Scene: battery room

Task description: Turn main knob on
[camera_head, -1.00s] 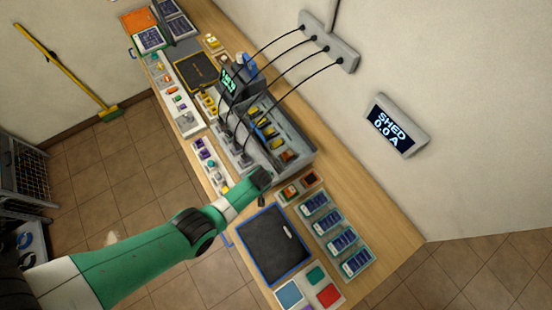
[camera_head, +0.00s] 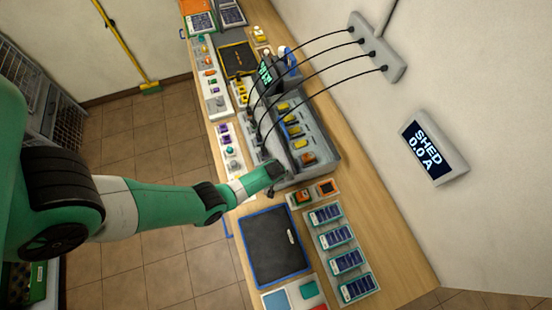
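A green and black arm comes in from the left. The dark end where my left gripper (camera_head: 276,170) sits is over the front edge of the grey charging unit (camera_head: 318,150). Its fingers are too small and dark to tell open from shut. I cannot tell for certain which control is the main knob. A small box with an orange and dark control (camera_head: 301,197) lies just right of and below the gripper. A teal round control (camera_head: 231,152) is on a white panel left of the unit. My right gripper is not in view.
Black cables run from a wall power strip (camera_head: 375,48) down to the charging unit. A wall display (camera_head: 434,146) reads "SHED 0.0 A". A blue-edged black mat (camera_head: 275,246) and several battery packs (camera_head: 335,237) lie on the wooden bench (camera_head: 385,225).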

